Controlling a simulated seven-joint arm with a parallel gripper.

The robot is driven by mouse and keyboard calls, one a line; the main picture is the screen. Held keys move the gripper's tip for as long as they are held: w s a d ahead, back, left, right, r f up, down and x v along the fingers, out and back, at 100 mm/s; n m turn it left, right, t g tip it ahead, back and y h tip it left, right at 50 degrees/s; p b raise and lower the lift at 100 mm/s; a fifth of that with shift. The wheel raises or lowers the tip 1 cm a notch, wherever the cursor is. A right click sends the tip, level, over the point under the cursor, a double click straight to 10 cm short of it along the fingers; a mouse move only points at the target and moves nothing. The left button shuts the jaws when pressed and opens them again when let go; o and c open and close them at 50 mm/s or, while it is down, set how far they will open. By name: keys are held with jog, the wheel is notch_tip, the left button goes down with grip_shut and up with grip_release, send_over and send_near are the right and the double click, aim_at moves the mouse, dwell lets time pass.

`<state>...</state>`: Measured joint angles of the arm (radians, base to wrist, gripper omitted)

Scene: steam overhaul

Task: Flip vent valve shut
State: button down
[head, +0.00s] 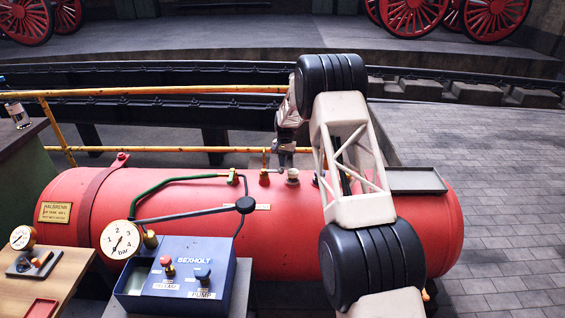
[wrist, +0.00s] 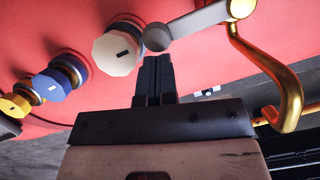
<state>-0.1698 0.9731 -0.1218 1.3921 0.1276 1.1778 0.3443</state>
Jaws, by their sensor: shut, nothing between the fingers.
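The vent valve shows in the wrist view as a grey lever (wrist: 195,24) with a round end, joined to a brass body (wrist: 241,8) with a bent brass pipe (wrist: 290,95). The lever lies sideways across the red tank. My gripper (wrist: 155,62) is shut and empty, its tips just below the lever's round end; I cannot tell whether they touch. In the head view my gripper (head: 283,158) hangs over the tank's top, beside a brass fitting (head: 264,177) that seems to be this valve. Its lever is not clear there.
A white knob (wrist: 117,52) stands close beside the lever's end, with blue (wrist: 52,86) and yellow (wrist: 15,105) fittings farther left. The red tank (head: 90,205) carries a green hose (head: 160,186) and a dark tray (head: 415,180). A yellow rail (head: 160,92) runs behind; a blue pump box (head: 190,260) stands in front.

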aim_at(283, 171)
jog(key=shift+s+d+m+y, duration=0.15)
jog(key=shift+s+m, duration=0.3)
jog(key=shift+m, duration=0.1)
jog(key=shift+s+d+m+y, duration=0.1)
jog(key=shift+s+m+y, duration=0.05)
jog(key=shift+s+m, duration=0.35)
jog(key=shift+s+m+y, duration=0.3)
jog(key=shift+s+m, duration=0.3)
jog(key=shift+m, duration=0.35)
jog(key=s+a+m+t+y, duration=0.1)
jog(key=s+a+m+t, duration=0.2)
jog(key=m, duration=0.9)
jog(key=shift+s+a, duration=0.95)
jog(key=shift+s, duration=1.45)
jog(key=shift+f+t, duration=0.1)
jog(key=shift+t, duration=0.2)
jog(key=shift+s+a, duration=0.25)
jog(key=shift+a, duration=0.35)
